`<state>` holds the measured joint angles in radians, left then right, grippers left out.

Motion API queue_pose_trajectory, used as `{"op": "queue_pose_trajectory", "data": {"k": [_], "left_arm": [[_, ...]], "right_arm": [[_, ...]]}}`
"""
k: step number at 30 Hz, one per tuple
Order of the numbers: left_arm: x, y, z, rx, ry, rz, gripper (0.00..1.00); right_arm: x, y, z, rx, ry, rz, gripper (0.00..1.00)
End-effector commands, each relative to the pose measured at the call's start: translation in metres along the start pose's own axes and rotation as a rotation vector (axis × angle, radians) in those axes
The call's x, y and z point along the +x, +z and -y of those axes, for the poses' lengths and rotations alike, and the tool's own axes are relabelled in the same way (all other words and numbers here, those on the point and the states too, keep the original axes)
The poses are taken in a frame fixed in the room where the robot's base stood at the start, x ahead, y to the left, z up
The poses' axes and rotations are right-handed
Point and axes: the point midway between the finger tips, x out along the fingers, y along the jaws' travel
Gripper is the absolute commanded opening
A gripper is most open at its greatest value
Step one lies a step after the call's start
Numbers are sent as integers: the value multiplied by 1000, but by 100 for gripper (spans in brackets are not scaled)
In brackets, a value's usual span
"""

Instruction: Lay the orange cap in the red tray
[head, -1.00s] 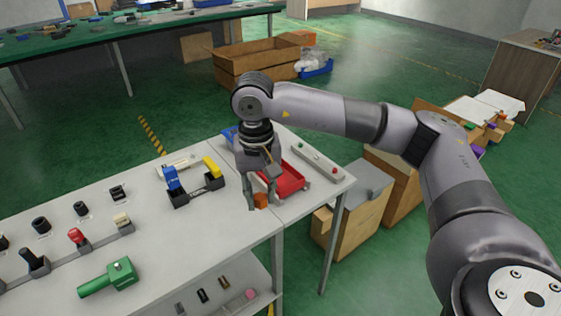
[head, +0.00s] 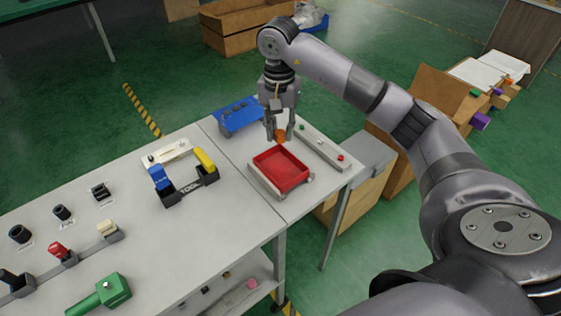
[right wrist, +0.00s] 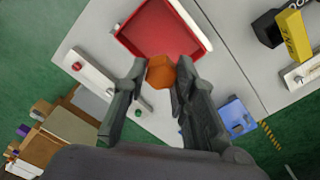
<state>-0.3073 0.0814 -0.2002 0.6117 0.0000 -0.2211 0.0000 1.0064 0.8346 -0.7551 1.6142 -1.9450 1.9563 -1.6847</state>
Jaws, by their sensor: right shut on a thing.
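The orange cap (head: 281,135) is held between the fingertips of my right gripper (head: 274,130). In the right wrist view the orange cap (right wrist: 161,71) sits between the two fingers of the right gripper (right wrist: 160,78), which are shut on it. The red tray (head: 282,169) is on the grey table, just in front of the gripper in the head view. In the right wrist view the red tray (right wrist: 157,32) lies beyond the cap, whose far edge overlaps the tray's near side. The cap's height above the table is hard to tell. My left gripper is not in view.
A green tool (head: 100,298) lies at the front left.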

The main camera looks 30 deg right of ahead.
Motion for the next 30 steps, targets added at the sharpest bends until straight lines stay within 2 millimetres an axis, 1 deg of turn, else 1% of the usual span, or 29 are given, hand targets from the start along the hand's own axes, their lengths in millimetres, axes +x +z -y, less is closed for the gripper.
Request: {"op": "queue_pose_trajectory", "data": {"k": [1,3,6,9,16,21,23,25,30], "left_arm": [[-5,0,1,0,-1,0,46],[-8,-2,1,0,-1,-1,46],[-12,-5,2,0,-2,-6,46],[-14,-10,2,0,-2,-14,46],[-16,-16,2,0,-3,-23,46],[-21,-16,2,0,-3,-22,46],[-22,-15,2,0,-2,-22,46],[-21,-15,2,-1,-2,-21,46],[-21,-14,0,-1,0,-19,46]], "right_arm": [[12,1,-1,1,5,3,0],[30,0,-1,1,5,3,0],[52,0,0,1,2,2,0],[67,0,0,0,1,1,0],[83,0,1,0,-1,0,0],[108,0,1,0,1,2,0],[116,0,2,1,0,1,0],[118,-1,2,1,-1,-1,0],[118,-1,2,0,-2,-2,0]]}}
